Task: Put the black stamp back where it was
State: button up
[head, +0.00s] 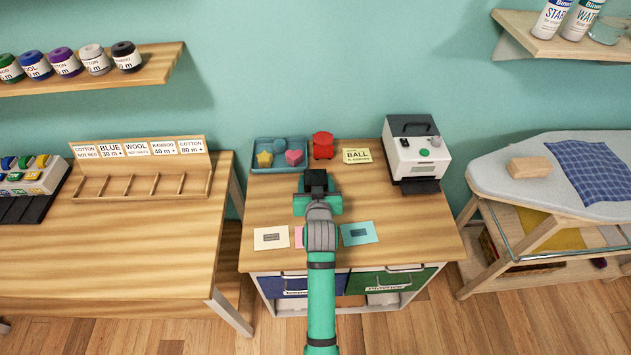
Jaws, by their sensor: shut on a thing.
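The black stamp (316,179) is a dark block at the tip of my teal and grey gripper (317,194). My gripper is shut on it, over the middle of the small wooden table (260,211). The gripper and arm hide part of the stamp, and I cannot tell whether it touches the tabletop. A red stamp-like object (323,145) stands at the back of the table, just right of a blue tray (262,166). The tray holds a yellow star (264,159), a pink heart-like shape (294,157) and some blue pieces.
A yellow card reading BALL (356,156) lies right of the red object, beside a white machine (416,155). White (271,238), pink (299,237) and teal (359,233) cards lie along the front. Bare wood lies left of my gripper. A sorting table (130,245) stands left, an ironing board (500,178) right.

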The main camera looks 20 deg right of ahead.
jog(key=shift+f, duration=0.15)
jog(key=o, duration=1.1)
jog(key=shift+c, duration=0.2)
